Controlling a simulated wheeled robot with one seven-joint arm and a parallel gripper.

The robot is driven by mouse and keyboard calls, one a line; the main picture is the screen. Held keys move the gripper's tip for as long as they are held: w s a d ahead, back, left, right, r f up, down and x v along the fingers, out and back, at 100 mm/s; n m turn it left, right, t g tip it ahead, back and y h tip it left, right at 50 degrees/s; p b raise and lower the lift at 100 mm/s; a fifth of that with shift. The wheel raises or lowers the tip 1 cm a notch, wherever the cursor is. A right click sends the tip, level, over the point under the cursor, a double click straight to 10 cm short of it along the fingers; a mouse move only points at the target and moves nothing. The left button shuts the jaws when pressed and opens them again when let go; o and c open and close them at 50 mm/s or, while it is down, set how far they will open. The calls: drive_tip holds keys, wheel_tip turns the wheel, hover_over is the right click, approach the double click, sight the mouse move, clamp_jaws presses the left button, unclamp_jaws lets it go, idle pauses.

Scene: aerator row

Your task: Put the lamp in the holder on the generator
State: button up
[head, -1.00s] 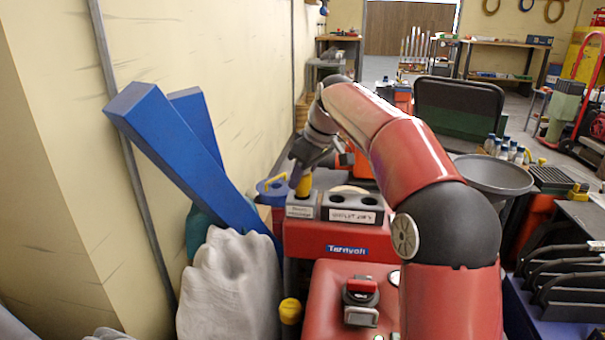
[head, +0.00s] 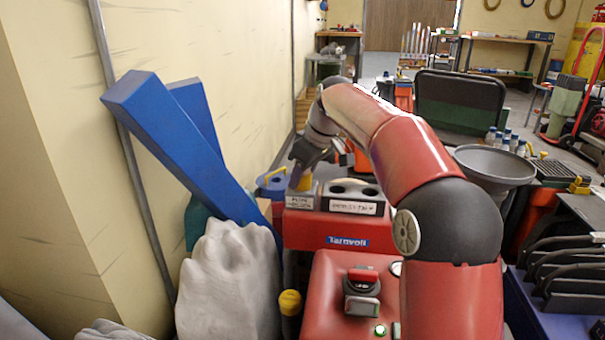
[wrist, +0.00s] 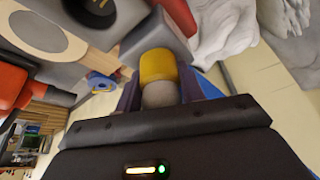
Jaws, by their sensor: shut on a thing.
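The lamp, a yellow cylinder with a grey rounded end, is held in my gripper (head: 303,170). It shows in the wrist view (wrist: 158,66) between the fingers, and in the head view a little yellow (head: 305,183) shows below them. The yellow end meets a small grey labelled holder block (head: 299,201) on top of the red generator (head: 335,226). The holder shows in the wrist view too (wrist: 157,36). The lamp stands roughly upright at the holder's top. How deep it sits is hidden.
A grey block (head: 355,208) with two dark holes and a label stands right beside the holder. Blue beams (head: 175,145) lean on the wall at left. A grey-white lumpy bundle (head: 230,285) lies in front of them. A grey funnel-like bowl (head: 496,163) is at right.

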drive_tip(key=o, duration=1.1)
